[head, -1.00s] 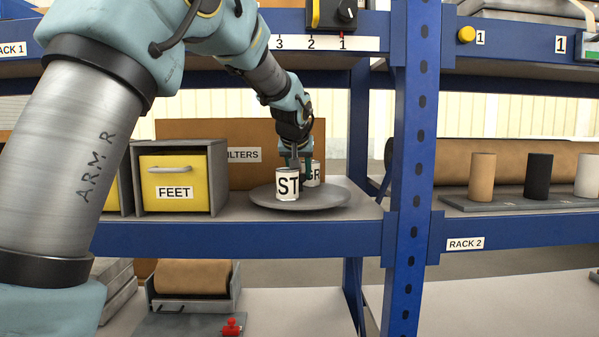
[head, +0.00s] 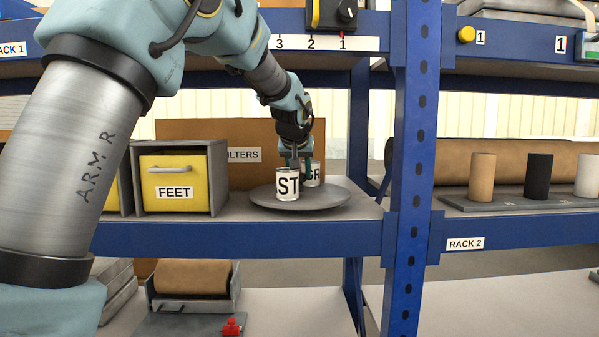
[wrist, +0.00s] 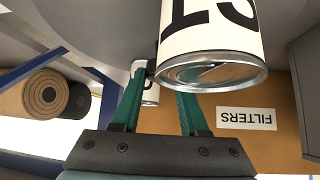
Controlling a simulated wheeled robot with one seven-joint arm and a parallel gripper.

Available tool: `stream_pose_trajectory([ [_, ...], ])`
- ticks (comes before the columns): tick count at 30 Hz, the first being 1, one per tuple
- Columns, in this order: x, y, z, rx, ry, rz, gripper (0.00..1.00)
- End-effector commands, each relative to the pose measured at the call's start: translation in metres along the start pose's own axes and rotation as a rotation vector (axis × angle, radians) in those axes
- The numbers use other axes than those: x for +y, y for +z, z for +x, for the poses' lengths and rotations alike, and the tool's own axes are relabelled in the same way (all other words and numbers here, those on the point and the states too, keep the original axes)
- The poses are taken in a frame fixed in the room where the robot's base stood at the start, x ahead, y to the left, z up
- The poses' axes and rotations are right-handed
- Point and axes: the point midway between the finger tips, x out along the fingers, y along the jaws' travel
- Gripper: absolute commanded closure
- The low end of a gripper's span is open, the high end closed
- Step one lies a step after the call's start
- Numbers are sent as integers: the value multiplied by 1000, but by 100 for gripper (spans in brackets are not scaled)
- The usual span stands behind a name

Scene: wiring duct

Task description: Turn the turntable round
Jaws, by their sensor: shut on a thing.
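The grey round turntable (head: 335,200) lies on the shelf. A white can marked ST (head: 287,183) stands upright at its front, and a can marked GR (head: 313,173) stands behind, partly hidden. My gripper (head: 296,165) points down over the turntable, behind the ST can. In the wrist view, the turntable (wrist: 95,25) is at the top and the ST can (wrist: 208,42) hides one fingertip. A smaller-looking can (wrist: 151,95) is behind the green fingers. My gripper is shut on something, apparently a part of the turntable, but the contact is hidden.
A yellow FEET drawer (head: 172,180) in a grey case stands left of the turntable. A brown FILTERS box (head: 210,150) stands behind. A blue rack post (head: 408,170) rises at the right, and a shelf is overhead.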

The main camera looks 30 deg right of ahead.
Motion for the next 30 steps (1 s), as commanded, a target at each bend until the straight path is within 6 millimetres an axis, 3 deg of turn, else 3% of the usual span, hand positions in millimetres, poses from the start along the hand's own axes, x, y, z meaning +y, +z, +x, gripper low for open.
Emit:
stream_pose_trajectory([
  [18,6,1,3,-1,-274,-271,100],
  [29,5,0,1,-2,-291,-290,100],
  [30,5,0,1,-2,-291,-290,53],
])
